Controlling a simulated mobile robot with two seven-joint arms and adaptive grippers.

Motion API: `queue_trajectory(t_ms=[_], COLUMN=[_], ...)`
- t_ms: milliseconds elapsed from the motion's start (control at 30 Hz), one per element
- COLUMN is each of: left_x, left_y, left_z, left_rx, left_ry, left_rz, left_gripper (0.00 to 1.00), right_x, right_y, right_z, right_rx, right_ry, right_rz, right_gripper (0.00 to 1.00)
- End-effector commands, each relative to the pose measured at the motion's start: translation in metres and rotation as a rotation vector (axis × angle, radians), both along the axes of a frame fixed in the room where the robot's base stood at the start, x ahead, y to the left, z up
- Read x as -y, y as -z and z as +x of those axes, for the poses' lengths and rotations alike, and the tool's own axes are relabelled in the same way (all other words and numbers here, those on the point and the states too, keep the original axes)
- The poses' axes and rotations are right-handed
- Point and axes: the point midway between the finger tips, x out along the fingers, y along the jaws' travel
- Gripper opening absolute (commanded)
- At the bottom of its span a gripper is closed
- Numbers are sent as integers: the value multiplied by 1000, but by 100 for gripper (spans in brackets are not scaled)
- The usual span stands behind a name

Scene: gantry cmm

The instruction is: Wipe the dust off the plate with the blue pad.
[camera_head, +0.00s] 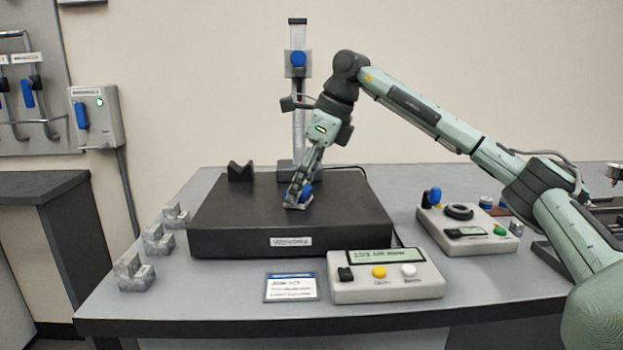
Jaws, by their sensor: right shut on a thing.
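The plate (230,218) is a thick dark slab on the grey table, with a white label on its front face. My right gripper (298,197) points down over the middle of the plate and is shut on the blue pad (307,189). The pad is small, with a blue part showing beside the fingers and a pale base at or just above the plate's top. The fingers hide part of it. I cannot make out dust on the plate at this size. My left gripper is not in view.
A height gauge (298,100) stands behind the gripper, and a dark V-block (240,171) sits at the plate's back left. Several grey metal blocks (158,240) line the left. A display box (385,277), a card (291,287) and a control box (468,230) stand in front and right.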

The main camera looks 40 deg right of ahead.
Motion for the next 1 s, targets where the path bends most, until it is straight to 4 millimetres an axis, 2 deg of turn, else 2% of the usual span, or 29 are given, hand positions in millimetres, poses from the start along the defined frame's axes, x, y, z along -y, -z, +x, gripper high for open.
queue_trajectory(t_ms=[367,700,1000], left_x=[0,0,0], left_y=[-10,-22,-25], left_z=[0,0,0], left_rx=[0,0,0], left_ry=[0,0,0], left_rz=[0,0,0], left_gripper=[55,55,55], right_x=[-16,-40,-38], right_y=[-1,0,2], right_z=[10,24,24], right_rx=[-1,-1,-1], right_ry=[0,0,2], right_rz=[1,0,-1], right_gripper=[14,14,14])
